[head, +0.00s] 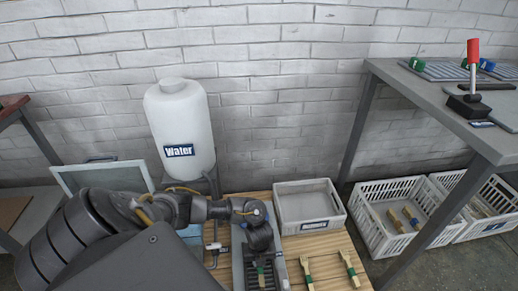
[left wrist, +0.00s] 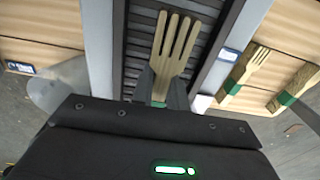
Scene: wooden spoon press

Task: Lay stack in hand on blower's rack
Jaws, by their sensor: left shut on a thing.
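My left gripper (head: 261,262) is over the blower's dark slatted rack (head: 254,279). In the left wrist view my left gripper (left wrist: 160,97) is shut on the green-banded handle of a wooden fork stack (left wrist: 175,45). Its tines point away from the gripper, over the dark slats (left wrist: 205,30) between two grey side rails (left wrist: 236,45). I cannot tell whether the stack touches the slats or how many pieces it has. The gripper hides the handle end. My right gripper is not in view.
Wooden forks with green bands (head: 307,273) (head: 350,268) lie on the wooden top right of the rack. A grey bin (head: 338,212) stands behind them. White crates (head: 378,240), a workbench (head: 440,105) and a water tank (head: 180,120) stand around.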

